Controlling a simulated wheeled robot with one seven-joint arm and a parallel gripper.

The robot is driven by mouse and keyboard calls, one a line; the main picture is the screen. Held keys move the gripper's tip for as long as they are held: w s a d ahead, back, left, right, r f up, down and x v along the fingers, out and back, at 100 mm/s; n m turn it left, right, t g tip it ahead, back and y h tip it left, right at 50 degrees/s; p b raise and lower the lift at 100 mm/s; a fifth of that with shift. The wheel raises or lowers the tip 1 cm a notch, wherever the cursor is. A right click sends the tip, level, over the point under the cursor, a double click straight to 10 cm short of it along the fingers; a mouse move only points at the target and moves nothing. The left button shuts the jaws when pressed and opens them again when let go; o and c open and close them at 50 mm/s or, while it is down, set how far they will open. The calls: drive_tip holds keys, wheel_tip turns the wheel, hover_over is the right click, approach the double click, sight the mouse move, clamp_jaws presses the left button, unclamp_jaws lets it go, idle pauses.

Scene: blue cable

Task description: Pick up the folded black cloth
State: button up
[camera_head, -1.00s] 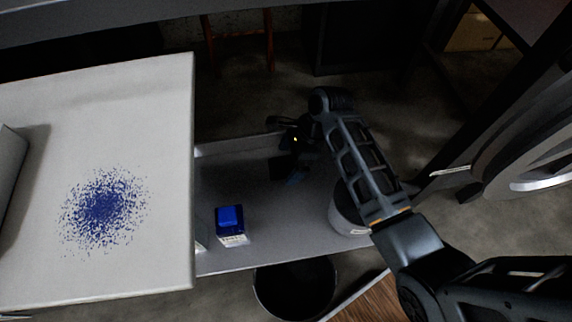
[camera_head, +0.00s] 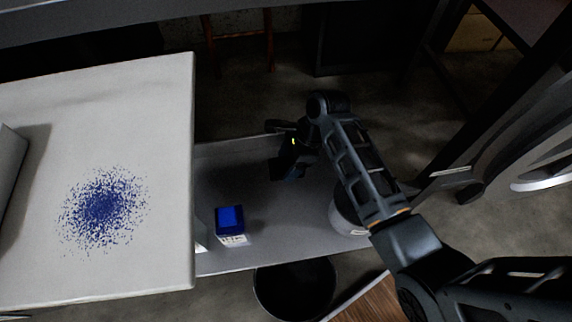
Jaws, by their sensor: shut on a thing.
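My gripper (camera_head: 287,172) is at the end of my dark arm, over the back part of the grey shelf surface (camera_head: 270,205). It is shut on a dark thing at its fingertips, which I take to be the folded black cloth. The cloth's outline merges with the black fingers, so its edges and folds cannot be made out.
A blue-topped box (camera_head: 231,224) stands on the shelf in front of my gripper. A white round container (camera_head: 346,218) is partly hidden behind my arm. A white board with blue speckles (camera_head: 150,120) lies left. A black bin (camera_head: 296,290) stands below the shelf's front edge.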

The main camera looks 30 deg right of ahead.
sight(288, 164)
wheel_tip(288, 164, up, 10)
drive_tip(key=p, duration=0.1)
drive_tip(key=shift+p, duration=0.3)
idle(0.3)
drive_tip(key=o, duration=0.5)
drive_tip(key=shift+c, duration=0.2)
drive_tip(key=shift+f, duration=0.1)
drive_tip(key=c, duration=0.4)
